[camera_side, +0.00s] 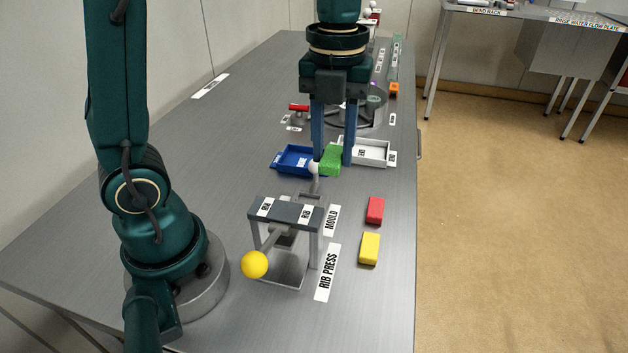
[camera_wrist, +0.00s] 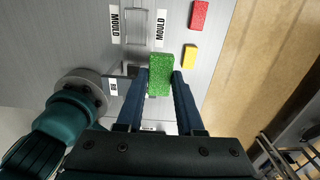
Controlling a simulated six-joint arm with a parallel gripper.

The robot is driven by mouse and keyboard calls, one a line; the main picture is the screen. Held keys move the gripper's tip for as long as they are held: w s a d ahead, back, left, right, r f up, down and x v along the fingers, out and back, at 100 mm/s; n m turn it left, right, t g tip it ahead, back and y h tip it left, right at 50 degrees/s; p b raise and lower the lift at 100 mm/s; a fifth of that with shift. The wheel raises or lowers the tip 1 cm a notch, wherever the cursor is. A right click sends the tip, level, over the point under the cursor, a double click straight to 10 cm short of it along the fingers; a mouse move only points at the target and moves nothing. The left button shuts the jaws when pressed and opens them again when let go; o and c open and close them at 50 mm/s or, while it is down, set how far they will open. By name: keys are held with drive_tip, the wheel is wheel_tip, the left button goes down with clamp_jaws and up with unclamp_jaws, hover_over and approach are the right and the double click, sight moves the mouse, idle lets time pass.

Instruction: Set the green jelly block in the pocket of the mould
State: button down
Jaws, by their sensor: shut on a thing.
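The green jelly block (camera_side: 331,159) is a speckled green brick. My gripper (camera_side: 333,163) is shut on it, with one blue finger on each side, and holds it above the table beyond the rib press. In the wrist view the block (camera_wrist: 160,74) sits between the two fingertips (camera_wrist: 160,80). The mould (camera_wrist: 137,26) shows in the wrist view as a grey rectangular outline between two MOULD labels, up and left of the block and apart from it. In the side view the press frame hides most of the mould. I cannot make out the pocket's depth.
The rib press (camera_side: 285,212), with a yellow ball on its lever (camera_side: 255,264), stands nearer the side camera. Red (camera_side: 375,210) and yellow (camera_side: 369,248) blocks lie to its right. A blue tray (camera_side: 293,160) and a white tray (camera_side: 374,153) flank the gripper.

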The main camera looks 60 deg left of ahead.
hover_over(305, 195)
drive_tip(key=s+d, duration=0.2)
drive_tip(key=d, duration=0.1)
wheel_tip(305, 195, down, 13)
drive_tip(key=shift+w+f, duration=0.1)
drive_tip(key=shift+f, duration=0.1)
drive_tip(key=c, duration=0.5)
unclamp_jaws()
drive_tip(key=shift+f, duration=0.15)
drive_tip(key=shift+c, duration=0.2)
